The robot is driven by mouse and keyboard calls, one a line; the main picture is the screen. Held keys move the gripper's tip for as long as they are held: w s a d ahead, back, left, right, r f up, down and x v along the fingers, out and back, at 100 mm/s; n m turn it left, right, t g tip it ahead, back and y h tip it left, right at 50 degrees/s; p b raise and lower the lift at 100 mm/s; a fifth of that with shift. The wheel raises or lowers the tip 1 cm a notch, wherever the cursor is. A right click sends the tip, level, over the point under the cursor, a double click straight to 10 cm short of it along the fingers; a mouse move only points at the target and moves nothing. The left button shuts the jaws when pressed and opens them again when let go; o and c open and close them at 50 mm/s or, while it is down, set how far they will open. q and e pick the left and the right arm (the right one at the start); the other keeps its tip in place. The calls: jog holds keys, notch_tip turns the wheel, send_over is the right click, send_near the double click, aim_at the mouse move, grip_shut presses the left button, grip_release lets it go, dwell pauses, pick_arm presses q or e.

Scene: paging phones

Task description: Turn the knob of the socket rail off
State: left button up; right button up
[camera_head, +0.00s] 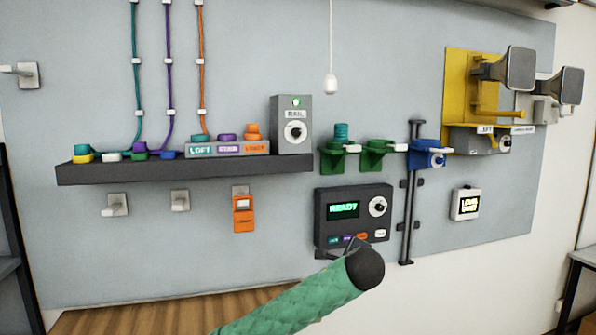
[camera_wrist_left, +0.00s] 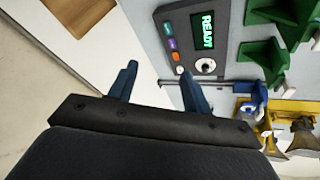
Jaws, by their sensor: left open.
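The grey box labelled RAIL (camera_head: 291,108) sits at the right end of the dark shelf in the head view. The wrist view does not show the RAIL box. My right gripper is in neither view.
The shelf (camera_head: 180,171) carries coloured plugs and the LOFT socket block (camera_head: 200,149). Green holders (camera_head: 376,158) and a blue holder (camera_head: 428,157) jut out right of the RAIL box. A pull cord (camera_head: 330,84) hangs above.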

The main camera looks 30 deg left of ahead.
pick_arm(q)
jog(key=w+a+r+y+p, duration=0.15)
jog(key=a+r, duration=0.25)
jog(key=r, duration=0.6)
jog(key=a+r+y+p, duration=0.1)
jog(key=a+r+y, duration=0.15)
jog(key=r, duration=0.75)
jog(key=y+p, duration=0.2)
send_near(297, 132)
jog(key=a, duration=0.2)
jog(key=w+p, duration=0.1)
jog(key=w+a+p, duration=0.1)
jog(key=shift+w+a+r, duration=0.3)
jog(key=shift+w+a, duration=0.05)
jog(key=p+x, duration=0.2)
jog(key=x, duration=0.1)
jog(key=shift+f, duration=0.1)
jog(key=shift+w+a+f+m, duration=0.15)
jog(key=shift+w+a+m, duration=0.15)
jog(key=shift+w+a, duration=0.2)
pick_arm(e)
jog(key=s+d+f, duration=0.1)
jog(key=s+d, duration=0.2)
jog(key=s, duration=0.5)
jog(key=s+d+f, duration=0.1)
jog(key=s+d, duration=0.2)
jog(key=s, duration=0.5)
